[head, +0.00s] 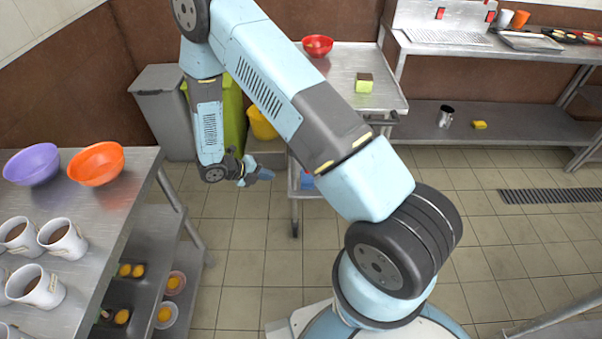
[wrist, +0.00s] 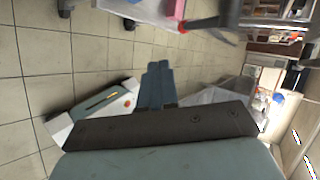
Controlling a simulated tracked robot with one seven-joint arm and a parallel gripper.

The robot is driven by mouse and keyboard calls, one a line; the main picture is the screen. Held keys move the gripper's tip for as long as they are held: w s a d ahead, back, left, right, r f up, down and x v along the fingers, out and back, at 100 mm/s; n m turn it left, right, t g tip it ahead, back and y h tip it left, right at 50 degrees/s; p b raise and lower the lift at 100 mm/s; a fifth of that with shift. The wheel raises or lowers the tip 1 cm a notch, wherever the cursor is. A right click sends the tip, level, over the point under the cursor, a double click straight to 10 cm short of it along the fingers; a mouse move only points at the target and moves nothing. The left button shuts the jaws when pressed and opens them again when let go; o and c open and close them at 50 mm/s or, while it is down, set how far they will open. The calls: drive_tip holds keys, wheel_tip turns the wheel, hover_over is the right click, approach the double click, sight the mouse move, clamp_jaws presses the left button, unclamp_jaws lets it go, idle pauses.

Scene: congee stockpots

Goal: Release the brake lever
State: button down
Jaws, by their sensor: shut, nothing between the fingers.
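My gripper (head: 257,174) is shut and empty, low beside the left side of the steel cart (head: 385,97). In the wrist view its two blue-grey fingers (wrist: 158,84) lie together, pointing up at the cart's lower part. A dark bar with a red end (wrist: 203,22) sticks out there, beyond and right of the fingertips, apart from them. I cannot tell if it is the brake lever. No brake lever is clear in the head view, where my forearm and gripper cover part of the cart's left side. A dark caster (head: 295,229) shows under the cart.
A red bowl (head: 317,45) and a sponge-like block (head: 364,84) are on the cart. Bins (head: 165,108) and a yellow bucket (head: 262,124) stand behind my gripper. A table with mugs (head: 62,239) and bowls is at left. Tiled floor (head: 252,270) is open in front.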

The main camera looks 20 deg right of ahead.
sight(301, 162)
drive_tip(key=shift+d, duration=0.1)
drive_tip(key=d+r+x, duration=0.1)
drive_tip(key=r+x, duration=0.1)
drive_tip(key=x, duration=1)
drive_tip(key=shift+w+d, duration=0.25)
drive_tip(key=shift+d, duration=0.3)
drive_tip(key=shift+f, duration=0.1)
